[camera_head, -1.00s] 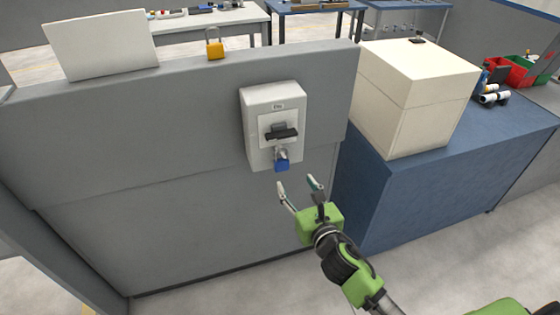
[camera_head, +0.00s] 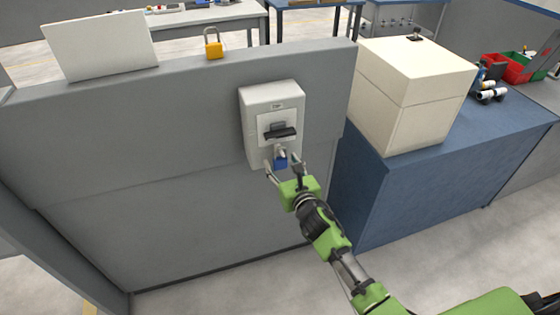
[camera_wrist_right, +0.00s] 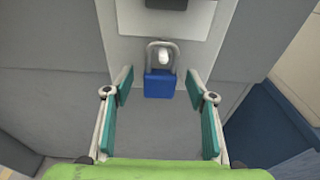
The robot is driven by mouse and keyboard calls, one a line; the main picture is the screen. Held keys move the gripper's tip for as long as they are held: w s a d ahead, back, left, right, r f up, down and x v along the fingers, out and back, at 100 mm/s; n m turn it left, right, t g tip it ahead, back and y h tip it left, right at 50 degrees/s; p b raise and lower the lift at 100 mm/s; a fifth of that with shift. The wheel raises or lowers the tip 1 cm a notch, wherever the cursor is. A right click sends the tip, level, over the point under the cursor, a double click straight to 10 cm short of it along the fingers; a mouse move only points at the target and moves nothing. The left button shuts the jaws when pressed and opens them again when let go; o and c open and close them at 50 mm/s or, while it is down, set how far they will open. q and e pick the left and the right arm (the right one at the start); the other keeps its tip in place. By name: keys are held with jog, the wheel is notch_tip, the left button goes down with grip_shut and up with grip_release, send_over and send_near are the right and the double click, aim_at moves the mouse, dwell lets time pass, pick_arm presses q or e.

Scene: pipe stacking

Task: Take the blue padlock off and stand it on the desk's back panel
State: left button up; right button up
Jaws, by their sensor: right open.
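The blue padlock (camera_head: 281,162) hangs by its shackle at the lower front of a light grey switch box (camera_head: 287,98) fixed to the grey desk panel (camera_head: 180,105). It also shows in the right wrist view (camera_wrist_right: 159,84), with its grey shackle around a pale peg. My right gripper (camera_head: 282,168) is open, with its fingers on either side of the padlock's body. In the right wrist view the teal-padded fingers (camera_wrist_right: 160,90) stand apart, and the padlock is between and just beyond their tips. I cannot tell whether they touch it. My left gripper is not in view.
A yellow padlock (camera_head: 213,45) stands on the panel's top edge, right of a white board (camera_head: 100,45). A cream box (camera_head: 412,95) sits on the blue cabinet (camera_head: 440,185) to the right. The panel top right of the yellow padlock is clear.

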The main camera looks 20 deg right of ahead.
jog(key=c, duration=1.2)
jog(key=shift+r, duration=0.15)
jog(key=shift+r, duration=0.7)
jog(key=shift+s+d+b, duration=0.2)
jog(key=shift+s+b, duration=0.65)
jog(key=shift+s, duration=3.7)
jog(key=shift+s+d+b, duration=0.15)
jog(key=shift+s+b, duration=0.65)
jog(key=shift+s, duration=3.7)
jog(key=shift+f, duration=0.2)
